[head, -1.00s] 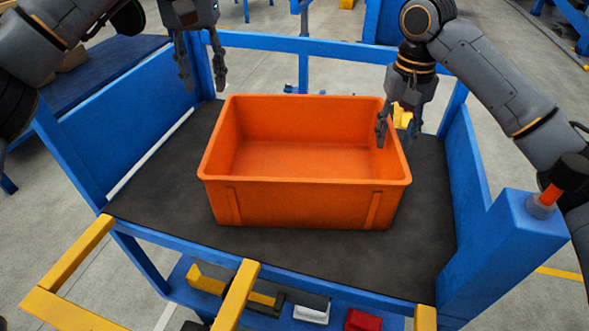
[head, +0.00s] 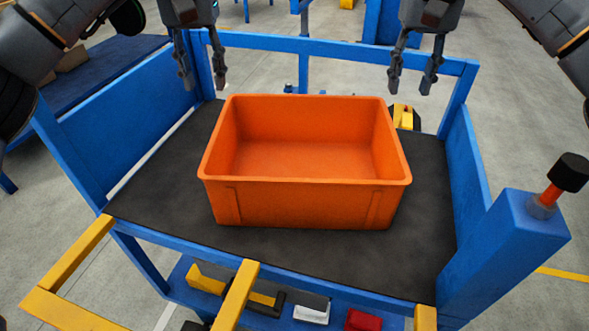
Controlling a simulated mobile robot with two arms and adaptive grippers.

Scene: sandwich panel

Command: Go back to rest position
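My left gripper (head: 202,83) hangs at the upper left, above and behind the left back corner of the crate, with its fingers pointing down, apart and empty. My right gripper (head: 411,86) hangs at the upper right, above and behind the crate's right back corner, also with fingers apart and nothing between them. Neither gripper touches the orange crate (head: 305,208), which stands upright and empty on the dark mat.
The dark mat (head: 160,190) lies on a blue-framed workstation with side panels and a back rail (head: 330,50). A post with a black-topped knob (head: 570,172) stands at the right. Yellow bars (head: 70,265) and several small parts sit at the front, below the mat.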

